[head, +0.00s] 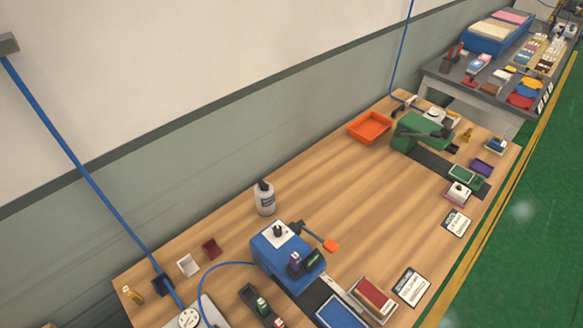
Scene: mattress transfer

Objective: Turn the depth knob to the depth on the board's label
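A blue machine (284,262) stands on the wooden bench near the lower middle. A dark knob (278,231) sits on a white plate on its top; its setting is too small to read. A green machine (423,133) stands farther back on the bench. A white label card (411,287) with a dark border lies at the bench's right side, and a similar card (457,222) lies farther back. Their print is too small to read. Neither of my grippers shows in the head view.
A white bottle (265,198) stands behind the blue machine. A tray with a red pad (374,298) and a blue pad (341,311) lie in front. An orange tray (370,127) is at the back. The bench's middle (350,210) is clear. Blue hoses run nearby.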

